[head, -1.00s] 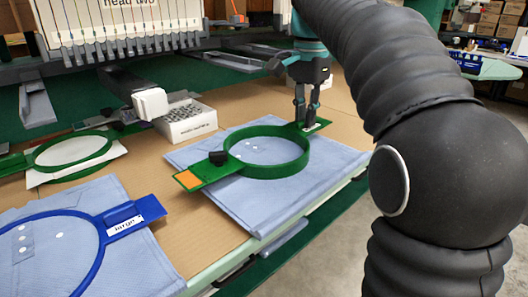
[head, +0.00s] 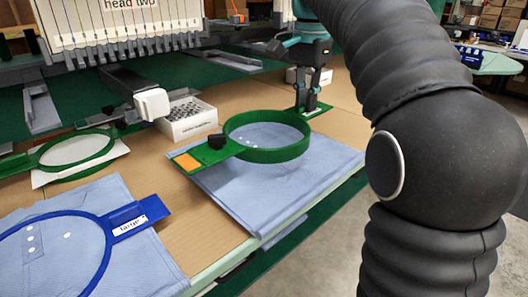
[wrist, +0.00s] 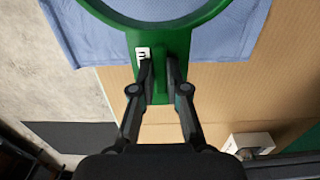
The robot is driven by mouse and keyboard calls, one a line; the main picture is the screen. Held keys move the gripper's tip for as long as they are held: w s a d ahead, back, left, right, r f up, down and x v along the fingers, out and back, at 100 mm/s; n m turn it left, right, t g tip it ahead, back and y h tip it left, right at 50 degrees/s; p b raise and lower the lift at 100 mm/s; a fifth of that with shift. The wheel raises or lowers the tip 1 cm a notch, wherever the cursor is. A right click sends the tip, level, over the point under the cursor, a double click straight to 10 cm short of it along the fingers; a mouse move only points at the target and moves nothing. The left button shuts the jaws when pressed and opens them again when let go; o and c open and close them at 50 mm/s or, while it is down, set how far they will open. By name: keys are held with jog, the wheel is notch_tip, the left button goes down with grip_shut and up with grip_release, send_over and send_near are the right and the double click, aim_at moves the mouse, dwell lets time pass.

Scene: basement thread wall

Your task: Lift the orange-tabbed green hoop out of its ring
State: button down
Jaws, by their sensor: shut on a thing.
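The green hoop (head: 270,154) has an orange tab (head: 187,161) on its left arm and a dark knob (head: 216,141) beside the ring. It appears raised above the light blue garment (head: 260,205). My gripper (head: 308,108) is shut on the hoop's far arm, opposite the orange tab. In the wrist view, my gripper (wrist: 159,72) has a finger on each side of the green arm (wrist: 160,95), near a small white label (wrist: 143,52). I cannot tell a separate outer ring from the hoop; the hoop hides part of the garment.
A blue hoop (head: 128,226) on another garment lies at the front left. A smaller green hoop (head: 75,163) lies behind it. A white box (head: 187,120) and the machine's heads (head: 125,30) stand at the back. The table's edge runs along the right.

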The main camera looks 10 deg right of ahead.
jog(key=shift+r, duration=1.9)
